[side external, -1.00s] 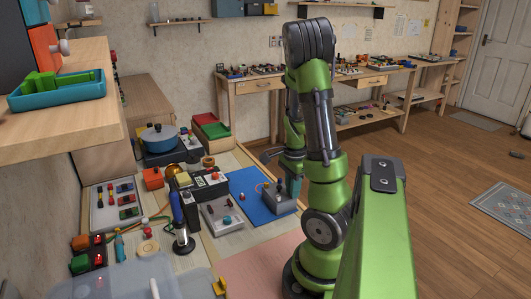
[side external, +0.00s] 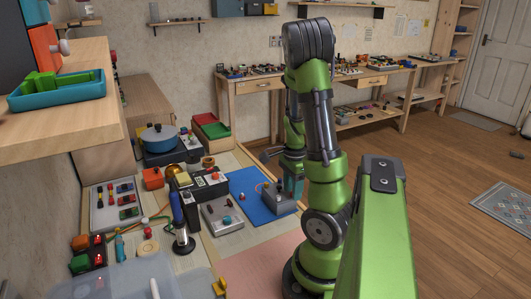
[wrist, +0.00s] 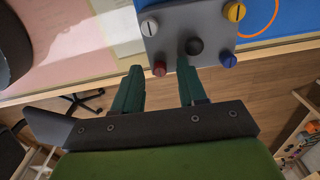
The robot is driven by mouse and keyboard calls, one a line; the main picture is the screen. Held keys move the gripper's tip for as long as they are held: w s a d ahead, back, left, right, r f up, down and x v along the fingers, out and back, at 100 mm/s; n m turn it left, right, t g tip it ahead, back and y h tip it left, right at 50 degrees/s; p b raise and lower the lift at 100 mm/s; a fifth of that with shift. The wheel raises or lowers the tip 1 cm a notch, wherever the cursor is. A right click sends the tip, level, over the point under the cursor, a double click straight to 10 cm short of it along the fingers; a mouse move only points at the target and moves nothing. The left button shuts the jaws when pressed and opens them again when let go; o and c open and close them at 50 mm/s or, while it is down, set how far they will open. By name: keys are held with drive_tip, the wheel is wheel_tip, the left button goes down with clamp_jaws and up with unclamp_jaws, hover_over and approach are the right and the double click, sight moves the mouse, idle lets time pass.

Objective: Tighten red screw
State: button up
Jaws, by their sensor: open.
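The red screw (wrist: 159,69) sits at the near left corner of a grey box (wrist: 172,45) in the wrist view. My gripper (wrist: 159,65) is open, with its two dark green fingers apart. In the wrist picture the red screw head shows between the fingertips; I cannot tell their height over it. Nothing is held. In the side view the grey box (side external: 278,200) stands at the edge of the blue mat, and my gripper (side external: 292,187) is beside it, partly hidden by my arm. The red screw cannot be made out there.
The box also carries a white screw (wrist: 149,26), a yellow screw (wrist: 234,11), a blue screw (wrist: 228,59) and a black knob (wrist: 194,46). The knob is close to the right fingertip. Another grey box (side external: 222,215) stands left on the table.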

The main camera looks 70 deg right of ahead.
wheel_tip(320, 180, up, 17)
idle(0.5)
drive_tip(key=w+a+n+t, duration=0.5)
drive_tip(key=w+a+n, duration=0.7)
drive_tip(key=a+n, duration=0.25)
drive_tip(key=a+r+n+t+y, duration=0.2)
drive_tip(key=a+n, duration=0.7)
drive_tip(key=a, duration=0.6)
drive_tip(key=shift+s, duration=0.15)
drive_tip(key=shift+d, duration=0.2)
